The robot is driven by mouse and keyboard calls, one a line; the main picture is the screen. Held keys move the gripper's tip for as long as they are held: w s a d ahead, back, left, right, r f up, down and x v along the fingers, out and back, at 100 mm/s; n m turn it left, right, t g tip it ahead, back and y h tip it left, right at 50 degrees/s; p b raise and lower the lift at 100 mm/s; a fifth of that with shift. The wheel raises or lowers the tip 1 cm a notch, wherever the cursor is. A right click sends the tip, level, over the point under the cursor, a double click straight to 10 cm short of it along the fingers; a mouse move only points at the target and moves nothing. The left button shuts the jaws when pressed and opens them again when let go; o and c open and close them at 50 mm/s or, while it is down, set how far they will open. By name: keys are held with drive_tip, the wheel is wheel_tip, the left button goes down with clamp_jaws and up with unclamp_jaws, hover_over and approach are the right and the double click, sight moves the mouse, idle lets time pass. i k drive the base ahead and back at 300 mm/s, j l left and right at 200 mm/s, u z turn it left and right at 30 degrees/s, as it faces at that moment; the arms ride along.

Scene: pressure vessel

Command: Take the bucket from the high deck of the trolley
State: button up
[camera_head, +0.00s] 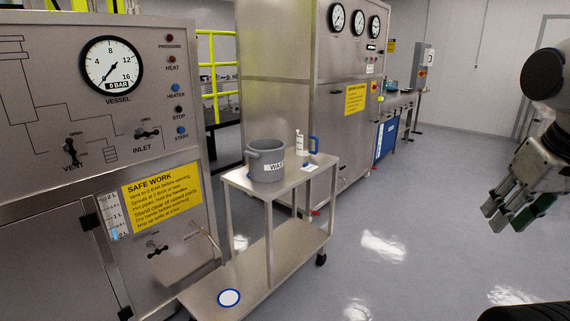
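The grey bucket (258,164) stands upright on the high deck of the trolley, near its left end. It has an open top and a white label reading "WAS", cut off by the curve. The metal trolley (285,192) stands in the middle of the view, with a high deck and a longer low deck. My gripper (520,218) hangs at the right edge, pointing down, well apart from the trolley and the bucket. Nothing shows held in it, but the gap between its fingers is not clear from this angle.
A blue-rimmed white disc (229,298) lies on the low deck. The vessel panel (60,190) is close on the left, a gauge cabinet (290,95) behind. Floor (420,220) right of the trolley is clear.

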sight(266, 156)
drive_tip(key=i+j+z, duration=0.1)
drive_tip(key=i+z, duration=0.3)
drive_tip(key=i, duration=0.6)
drive_tip(key=i+u, duration=0.3)
drive_tip(key=i+l+u, duration=0.3)
drive_tip(key=i, duration=0.15)
drive_tip(key=i+u, duration=0.2)
drive_tip(key=u, duration=0.2)
drive_tip(key=i+u, duration=0.35)
drive_tip(key=i+l+u, duration=0.1)
drive_tip(key=u, duration=0.3)
drive_tip(key=i+l+u, duration=0.15)
drive_tip(key=u, duration=0.2)
